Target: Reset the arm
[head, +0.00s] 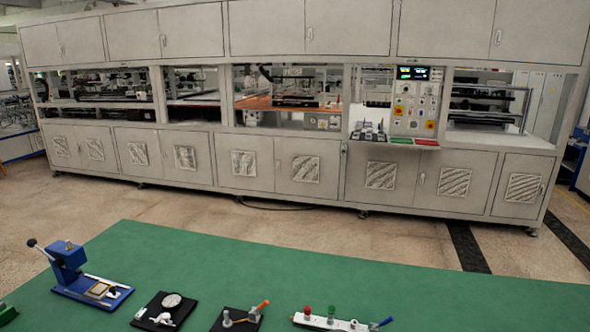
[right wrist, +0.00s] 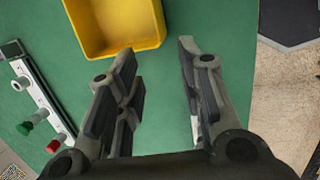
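My right gripper (right wrist: 160,75) shows in the right wrist view with its two fingers apart and nothing between them. It hangs over the green table (right wrist: 210,20), with a yellow bin (right wrist: 112,48) just beyond its left finger. Neither of my grippers shows in the head view, and my left gripper is in no view. My arms are not visible in the head view.
The green table (head: 230,260) holds a blue press (head: 75,265), a dial gauge fixture (head: 165,308), an orange-handled clamp (head: 243,316) and a white strip with red and green knobs (head: 330,318). A long grey machine line (head: 230,160) stands beyond the open floor.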

